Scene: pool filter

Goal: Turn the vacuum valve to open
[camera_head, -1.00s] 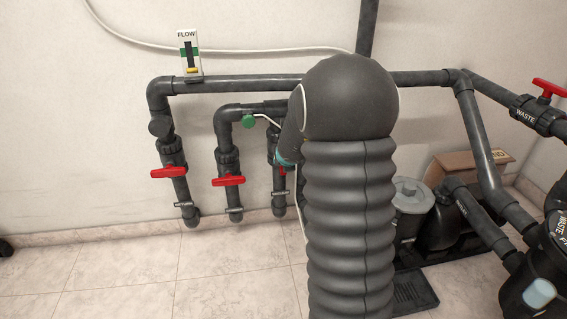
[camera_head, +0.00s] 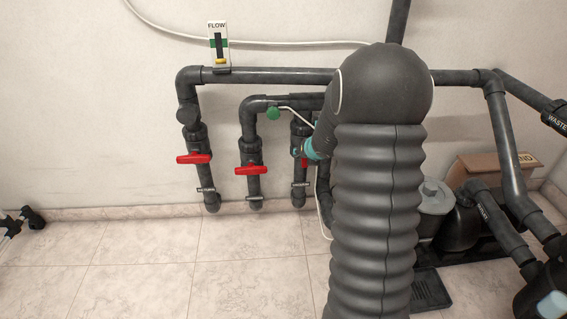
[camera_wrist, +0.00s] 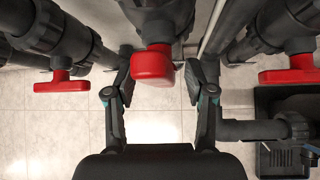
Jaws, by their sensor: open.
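In the wrist view a red valve handle (camera_wrist: 152,66) on a dark grey pipe shows nearly end-on, pointing towards the camera. My gripper (camera_wrist: 158,84) is open, with one finger on each side of this handle; I cannot tell whether either touches it. A red handle (camera_head: 304,162) shows there in part on the third pipe, beside my wrist. Red handles on the left pipe (camera_head: 194,159) and the middle pipe (camera_head: 251,170) lie crosswise.
In the wrist view other red handles flank my gripper at left (camera_wrist: 61,86) and right (camera_wrist: 290,76). A flow gauge (camera_head: 218,46) stands on the upper pipe. A pump with a grey lid (camera_head: 434,196) and a cardboard box (camera_head: 490,169) are at right. Floor at left is mostly clear.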

